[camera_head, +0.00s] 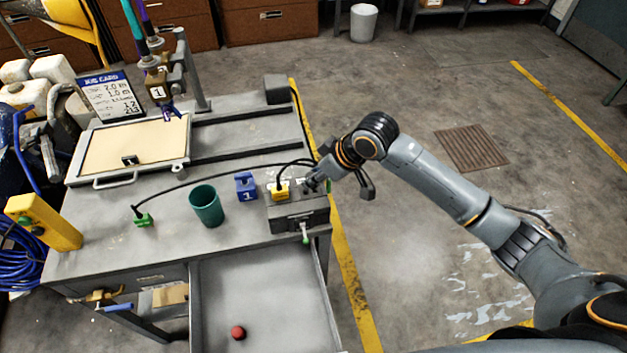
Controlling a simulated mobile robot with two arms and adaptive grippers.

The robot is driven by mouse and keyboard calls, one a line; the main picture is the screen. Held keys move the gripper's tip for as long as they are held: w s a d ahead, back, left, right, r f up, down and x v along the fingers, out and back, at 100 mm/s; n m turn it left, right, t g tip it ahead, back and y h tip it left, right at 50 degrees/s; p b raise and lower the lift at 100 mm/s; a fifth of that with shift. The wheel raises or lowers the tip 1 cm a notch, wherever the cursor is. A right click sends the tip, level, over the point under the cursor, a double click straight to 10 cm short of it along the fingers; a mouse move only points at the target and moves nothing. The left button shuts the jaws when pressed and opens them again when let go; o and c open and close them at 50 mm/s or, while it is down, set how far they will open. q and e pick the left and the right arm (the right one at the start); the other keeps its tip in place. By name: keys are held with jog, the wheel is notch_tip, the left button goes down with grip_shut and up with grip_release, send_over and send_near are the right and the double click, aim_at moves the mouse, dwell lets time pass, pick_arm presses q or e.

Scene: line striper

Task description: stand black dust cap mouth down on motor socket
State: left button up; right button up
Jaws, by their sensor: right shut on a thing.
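My right gripper (314,182) reaches in from the right and is shut at the right rear of the dark grey box (299,214). A small dark thing at its fingertips appears to be the black dust cap, but it is mostly hidden and its mouth cannot be made out. I cannot tell whether it touches the box. A yellow plug (280,191) with a black cable sits on top of the box. The motor socket cannot be clearly picked out; the gripper covers part of the box's top. My left gripper is not in view.
A blue block (246,186) marked 1 and a green cup (206,206) stand left of the box. A green plug (143,220) lies farther left on the bench. The open drawer (270,290) below holds a red ball (238,332). A framed board (135,147) lies behind.

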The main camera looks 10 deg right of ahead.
jog(key=shift+w+f, duration=0.25)
jog(key=f, duration=0.1)
jog(key=f+p, duration=0.1)
jog(key=f, duration=0.1)
jog(key=shift+w+a, duration=0.15)
jog(key=shift+w, duration=0.05)
jog(key=shift+f, duration=0.35)
jog(key=shift+f, duration=0.15)
jog(key=o, duration=0.7)
jog(key=shift+o, duration=0.2)
